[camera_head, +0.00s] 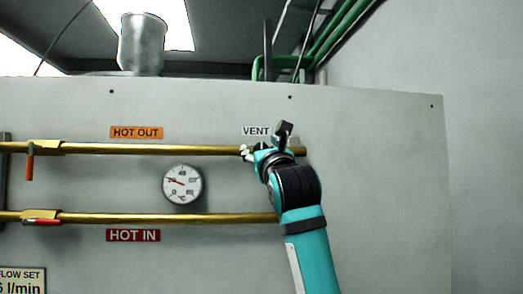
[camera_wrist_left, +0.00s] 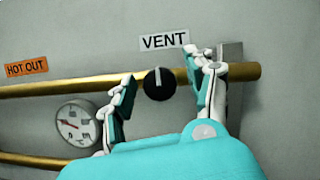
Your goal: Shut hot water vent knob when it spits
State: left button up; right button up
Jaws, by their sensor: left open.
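The vent knob (camera_wrist_left: 159,83) is a round black knob with a pale pointer line that stands nearly upright, on the upper brass pipe just under the VENT label (camera_wrist_left: 164,41). No water or steam shows at it. My left gripper (camera_wrist_left: 163,88) is open, with one finger on each side of the knob in the left wrist view. I cannot tell whether the fingers touch it. In the head view my left gripper (camera_head: 256,151) is at the pipe below the VENT label (camera_head: 255,131) and largely hides the knob. My right gripper is not in view.
The upper HOT OUT pipe (camera_head: 190,150) and lower HOT IN pipe (camera_head: 170,217) run along the grey panel (camera_head: 380,190). A round gauge (camera_head: 182,184) sits between them. Two lever valves are at left, the upper with an orange handle (camera_head: 30,167). The panel's right side is bare.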

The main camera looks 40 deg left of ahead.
pick_arm(q)
jog(key=v, duration=1.2)
